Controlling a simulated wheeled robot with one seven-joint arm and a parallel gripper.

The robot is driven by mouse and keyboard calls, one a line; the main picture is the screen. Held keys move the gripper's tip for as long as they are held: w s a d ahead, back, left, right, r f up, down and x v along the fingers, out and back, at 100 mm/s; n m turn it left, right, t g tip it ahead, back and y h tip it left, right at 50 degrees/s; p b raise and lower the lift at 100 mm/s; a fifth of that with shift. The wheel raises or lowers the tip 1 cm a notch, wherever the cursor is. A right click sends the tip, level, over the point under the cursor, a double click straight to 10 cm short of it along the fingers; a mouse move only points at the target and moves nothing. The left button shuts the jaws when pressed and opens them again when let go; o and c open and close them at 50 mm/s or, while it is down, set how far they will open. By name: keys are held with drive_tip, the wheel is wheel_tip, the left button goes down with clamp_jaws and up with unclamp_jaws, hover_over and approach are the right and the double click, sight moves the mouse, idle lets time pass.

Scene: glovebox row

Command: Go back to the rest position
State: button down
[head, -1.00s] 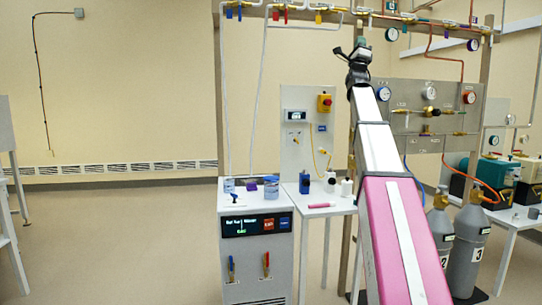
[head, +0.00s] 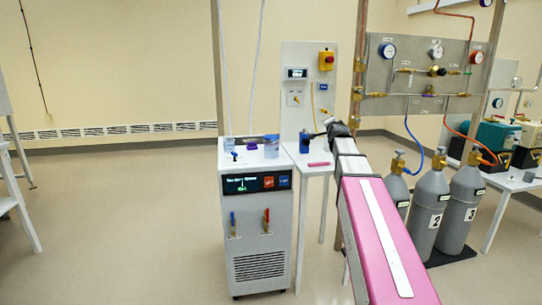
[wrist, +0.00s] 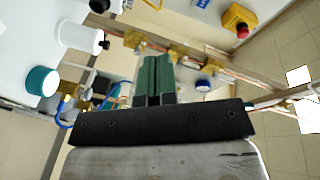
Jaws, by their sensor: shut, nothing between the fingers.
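My gripper (wrist: 153,78) shows in the wrist view as two green fingers pressed together with nothing between them. In the head view, my pink and white arm reaches up from the lower right, and its dark end is over the small white table (head: 314,158), in front of the upright panel. The fingers are hard to make out there. A wall panel and a yellow box with a red button (wrist: 241,22) show beyond the fingers in the wrist view.
A white cabinet (head: 258,250) with a dark display stands left of my arm. Several grey gas cylinders (head: 429,212) stand close on the right, under a gauge panel (head: 400,75). A side bench (head: 515,180) is at the far right. Open floor (head: 120,220) lies to the left.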

drive_tip(key=s+a+f+n+g, duration=0.25)
drive_tip(key=s+f, duration=0.25)
drive_tip(key=f, duration=0.5)
drive_tip(key=s+a+f+n+g+y, duration=0.1)
drive_tip(key=s+f+n+g, duration=0.15)
drive_tip(key=s+f, duration=0.45)
drive_tip(key=s+a+f+n+g, duration=0.2)
drive_tip(key=s+f+g, duration=0.15)
drive_tip(key=f, duration=0.85)
drive_tip(key=s+a+f+n+g, duration=0.1)
drive_tip(key=s+f+n+g, duration=0.2)
drive_tip(key=s+f, duration=0.5)
drive_tip(key=s+a+f+n+g, duration=0.1)
drive_tip(key=s+f+g, duration=0.4)
drive_tip(key=s, duration=0.9)
wheel_tip(320, 180, down, 3)
drive_tip(key=shift+a+f+n+g, duration=0.2)
drive_tip(key=shift+n+g, duration=0.15)
drive_tip(key=shift+n, duration=0.55)
